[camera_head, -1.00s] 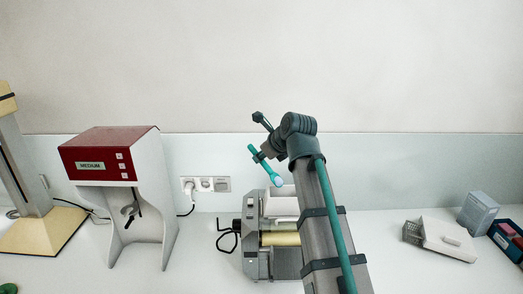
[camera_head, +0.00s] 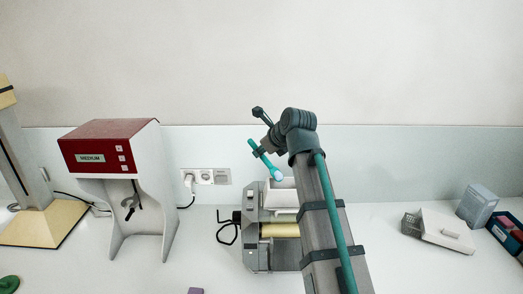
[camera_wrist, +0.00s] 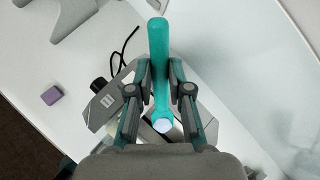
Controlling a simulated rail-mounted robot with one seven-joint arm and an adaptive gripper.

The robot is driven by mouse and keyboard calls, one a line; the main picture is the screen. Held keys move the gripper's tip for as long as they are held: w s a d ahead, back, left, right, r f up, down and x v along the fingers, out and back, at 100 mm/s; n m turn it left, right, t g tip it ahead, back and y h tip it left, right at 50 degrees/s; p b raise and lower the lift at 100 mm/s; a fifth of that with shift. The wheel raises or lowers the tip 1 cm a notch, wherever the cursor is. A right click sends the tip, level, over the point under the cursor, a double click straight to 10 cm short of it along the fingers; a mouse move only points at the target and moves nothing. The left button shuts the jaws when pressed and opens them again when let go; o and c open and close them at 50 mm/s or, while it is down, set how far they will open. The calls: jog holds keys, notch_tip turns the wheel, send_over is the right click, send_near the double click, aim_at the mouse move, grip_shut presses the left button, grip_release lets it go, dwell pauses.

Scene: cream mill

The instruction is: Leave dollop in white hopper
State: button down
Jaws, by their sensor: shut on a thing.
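My gripper (camera_head: 262,151) is shut on the handle of a teal spatula (camera_head: 265,159), which slants down to the right. In the wrist view my gripper (camera_wrist: 160,82) pinches the spatula (camera_wrist: 159,55) between both fingers. A pale blue-white dollop (camera_head: 278,176) is on the spatula's lower end; it also shows in the wrist view (camera_wrist: 162,125). The white hopper (camera_head: 283,198) sits on top of the grey mill (camera_head: 250,255), partly behind my arm. The dollop appears in front of the hopper's upper left part; I cannot tell whether it is over the opening.
A cream roller (camera_head: 280,230) shows in the mill. A red and white machine (camera_head: 95,150) labelled MEDIUM stands to the left. A purple block (camera_wrist: 51,95) lies on the bench. A white tray-like item (camera_head: 447,232) and a grey box (camera_head: 477,205) are at the right.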

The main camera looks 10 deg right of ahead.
jog(key=shift+f, duration=1)
dwell(1.1)
jog(key=shift+w+a, duration=0.15)
jog(key=shift+a, duration=0.1)
dwell(0.4)
jog(key=shift+r, duration=0.2)
dwell(0.5)
jog(key=shift+r, duration=2.85)
jog(key=shift+r, duration=0.15)
jog(key=s+d+r+m+h, duration=0.1)
jog(key=s+d+m+h, duration=0.1)
jog(key=s, duration=0.5)
jog(key=s+d+r+m+t+h, duration=0.1)
jog(key=s+d+m+h, duration=0.1)
jog(key=s+d, duration=0.3)
jog(key=s+m, duration=0.1)
jog(key=s, duration=0.2)
jog(key=shift+d+r, duration=0.15)
jog(key=shift+d, duration=0.05)
